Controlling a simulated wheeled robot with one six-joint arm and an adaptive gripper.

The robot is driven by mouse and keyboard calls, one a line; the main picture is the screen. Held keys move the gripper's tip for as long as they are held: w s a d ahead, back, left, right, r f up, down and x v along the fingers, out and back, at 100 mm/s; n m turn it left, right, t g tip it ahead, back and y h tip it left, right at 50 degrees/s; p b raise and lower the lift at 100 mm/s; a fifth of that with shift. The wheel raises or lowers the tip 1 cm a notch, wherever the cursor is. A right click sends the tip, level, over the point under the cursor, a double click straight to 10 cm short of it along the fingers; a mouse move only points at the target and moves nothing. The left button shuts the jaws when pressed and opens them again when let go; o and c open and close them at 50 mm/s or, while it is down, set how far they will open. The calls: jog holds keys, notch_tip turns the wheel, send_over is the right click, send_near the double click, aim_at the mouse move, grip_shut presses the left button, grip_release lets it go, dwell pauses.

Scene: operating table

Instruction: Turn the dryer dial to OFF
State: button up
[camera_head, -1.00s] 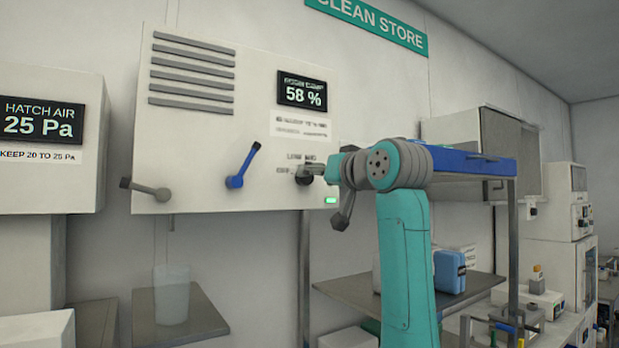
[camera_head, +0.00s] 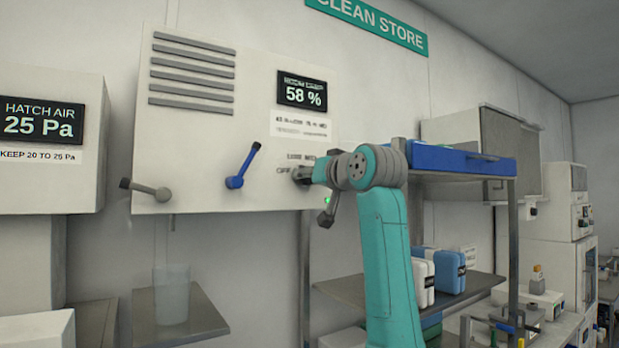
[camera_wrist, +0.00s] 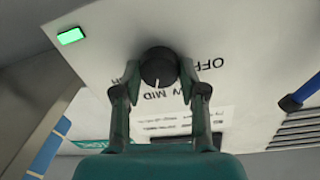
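The dryer dial is a dark round knob (camera_wrist: 158,67) on the white dryer panel. In the wrist view the panel lettering appears upside down, with OFF to the right of the knob and LOW and MID below it. A pale mark on the knob's lower edge faces the MID lettering. My gripper (camera_wrist: 159,72) is open, with one finger on each side of the knob. Narrow gaps seem to show between fingers and knob; contact is unclear. In the head view my gripper (camera_head: 302,174) is at the panel's lower right and hides most of the knob.
A blue lever (camera_head: 242,166) and a grey lever (camera_head: 146,189) sit left of the dial. A display (camera_head: 302,91) reads 58 %. A green lamp (camera_wrist: 70,36) is lit near the panel corner. A shelf unit with a blue tray (camera_head: 460,160) stands right of my arm.

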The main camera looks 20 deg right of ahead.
jog(key=shift+n, duration=0.3)
jog(key=n+y, duration=0.1)
jog(key=n, duration=1.9)
jog(key=shift+f+y, duration=0.2)
jog(key=shift+y, duration=0.2)
jog(key=shift+n, duration=0.3)
jog(key=o, duration=1.1)
jog(key=shift+o, duration=0.2)
jog(key=v, duration=1.2)
jog(key=shift+f, duration=0.2)
